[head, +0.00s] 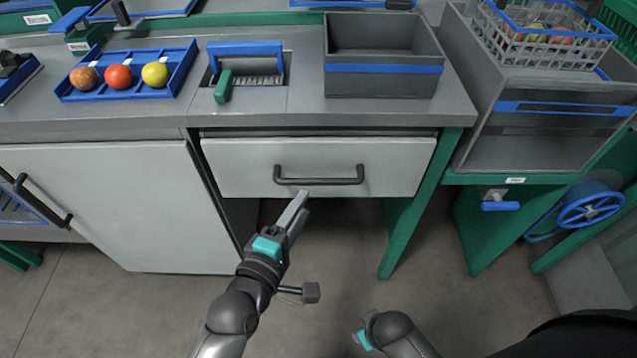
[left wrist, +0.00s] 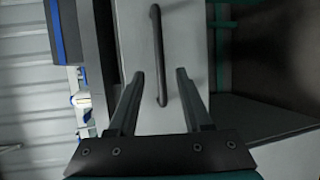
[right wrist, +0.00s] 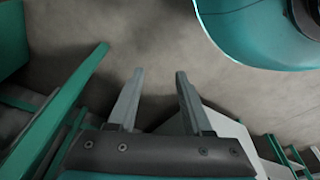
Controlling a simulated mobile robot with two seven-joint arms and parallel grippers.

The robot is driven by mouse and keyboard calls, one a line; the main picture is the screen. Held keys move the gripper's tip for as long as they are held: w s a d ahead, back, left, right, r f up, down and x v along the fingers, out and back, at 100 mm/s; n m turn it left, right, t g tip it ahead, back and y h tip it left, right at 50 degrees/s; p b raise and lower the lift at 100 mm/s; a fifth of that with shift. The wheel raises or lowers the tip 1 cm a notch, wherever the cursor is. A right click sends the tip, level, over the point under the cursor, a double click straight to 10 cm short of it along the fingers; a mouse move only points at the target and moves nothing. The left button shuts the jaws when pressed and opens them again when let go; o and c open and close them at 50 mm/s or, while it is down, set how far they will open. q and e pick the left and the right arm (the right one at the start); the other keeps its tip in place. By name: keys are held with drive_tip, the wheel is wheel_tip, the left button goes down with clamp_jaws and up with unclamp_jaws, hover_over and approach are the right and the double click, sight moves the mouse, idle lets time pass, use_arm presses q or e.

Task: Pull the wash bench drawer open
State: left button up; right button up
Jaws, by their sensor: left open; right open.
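The wash bench drawer (head: 230,165) has a pale grey front under the worktop and looks shut. Its dark bar handle (head: 320,181) runs level across the front. My left gripper (head: 301,197) is open just below the handle's left end. In the left wrist view the handle (left wrist: 157,45) shows upright on the drawer front (left wrist: 190,35), its near end between the open fingers (left wrist: 160,75). I cannot tell whether the fingers reach around it; they are not closed on it. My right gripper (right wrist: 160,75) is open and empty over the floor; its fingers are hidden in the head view.
A cupboard door (head: 120,200) is left of the drawer, and a green bench leg (head: 405,230) is right of it. A blue tray (head: 180,85) with fruit and a grey crate (head: 380,85) stand on the worktop. The floor (head: 335,265) before the drawer is clear.

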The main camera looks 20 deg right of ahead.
sight(318, 180)
use_arm(q)
drive_tip(key=shift+b+x, duration=1.75)
drive_tip(key=shift+x, duration=2.75)
use_arm(e)
drive_tip(key=w+a+r+t, duration=0.1)
drive_tip(key=w+r, duration=0.2)
drive_tip(key=r, duration=0.4)
drive_tip(key=shift+w, duration=0.35)
use_arm(q)
drive_tip(key=shift+c, duration=0.2)
use_arm(e)
drive_tip(key=shift+a+r, duration=0.1)
use_arm(q)
clamp_jaws()
drive_tip(key=shift+s, duration=0.1)
